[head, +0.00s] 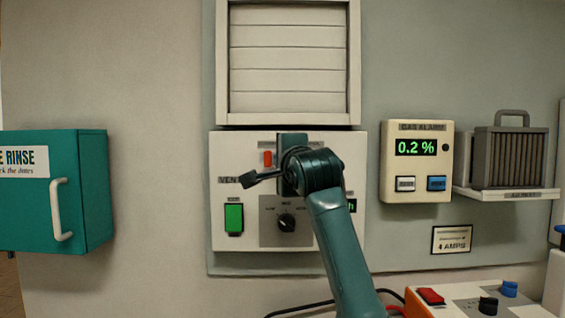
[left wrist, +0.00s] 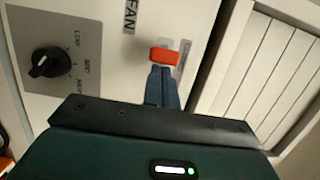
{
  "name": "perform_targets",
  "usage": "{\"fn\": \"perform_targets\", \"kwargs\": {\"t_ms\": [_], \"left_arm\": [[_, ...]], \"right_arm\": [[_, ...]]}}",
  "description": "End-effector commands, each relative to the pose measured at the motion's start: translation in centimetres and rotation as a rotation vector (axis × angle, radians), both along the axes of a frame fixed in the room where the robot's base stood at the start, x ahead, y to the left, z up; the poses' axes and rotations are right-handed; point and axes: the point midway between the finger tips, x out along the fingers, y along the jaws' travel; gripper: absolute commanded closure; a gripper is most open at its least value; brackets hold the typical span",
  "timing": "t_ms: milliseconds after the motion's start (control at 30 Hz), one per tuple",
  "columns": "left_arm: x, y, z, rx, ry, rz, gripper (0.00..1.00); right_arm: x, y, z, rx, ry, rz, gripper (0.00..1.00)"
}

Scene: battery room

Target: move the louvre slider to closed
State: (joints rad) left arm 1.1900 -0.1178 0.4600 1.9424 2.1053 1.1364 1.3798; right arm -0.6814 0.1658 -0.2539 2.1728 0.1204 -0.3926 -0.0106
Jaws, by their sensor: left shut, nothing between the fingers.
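The louvre slider's orange-red knob (head: 267,158) shows on the white fan control panel (head: 222,150), just left of my left gripper. In the left wrist view the slider knob (left wrist: 165,56) sits right at the fingertips of my left gripper (left wrist: 162,70), which is shut and empty. The fingertips appear to touch or nearly touch the knob; I cannot tell which. In the head view my left gripper (head: 280,162) is largely hidden by its own body and wrist. The slider's track and its end labels are mostly hidden. My right gripper is not in view.
The louvre (head: 288,60), with pale horizontal slats, is above the panel. A rotary knob (head: 286,222) and green switch (head: 234,218) are below the slider. A gas alarm (head: 416,165) hangs to the right, a teal cabinet (head: 88,190) to the left.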

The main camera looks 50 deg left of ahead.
Motion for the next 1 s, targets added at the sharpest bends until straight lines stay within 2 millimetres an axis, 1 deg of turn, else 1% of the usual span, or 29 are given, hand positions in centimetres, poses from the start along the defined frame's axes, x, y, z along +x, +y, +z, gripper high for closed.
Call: {"fn": "perform_targets", "kwargs": {"t_ms": [67,167,300,500,600,700,800,1000], "left_arm": [[-0.4,-0.7,0.0,0.001,-0.004,0.001,1.00],[-1.0,-2.2,-0.2,-0.001,-0.006,-0.002,1.00],[-2.3,-5.2,-0.2,-0.002,-0.006,-0.005,1.00],[-4.0,-9.1,-0.2,-0.001,-0.003,-0.006,1.00],[-4.6,-10.4,-0.2,-0.001,0.000,-0.004,1.00],[-5.1,-11.3,-0.1,-0.001,0.000,-0.003,1.00],[-5.3,-11.8,-0.1,-0.001,0.000,-0.003,1.00],[-5.4,-11.9,0.0,-0.001,0.000,-0.002,1.00]], "right_arm": [[0.0,0.0,-0.3,0.001,0.001,0.001,0.64],[-0.1,0.1,-0.8,0.007,0.003,0.001,0.64],[-0.1,0.2,-1.4,0.022,0.006,-0.001,0.64],[0.0,0.2,-1.3,0.035,-0.009,-0.004,0.64],[0.0,0.1,-1.2,0.036,-0.017,-0.006,0.64],[-0.2,0.0,-1.2,0.035,-0.019,-0.009,0.64],[-0.4,0.0,-1.1,0.035,-0.022,-0.011,0.64],[-0.3,-0.1,-0.8,0.036,-0.031,-0.013,0.64]]}}
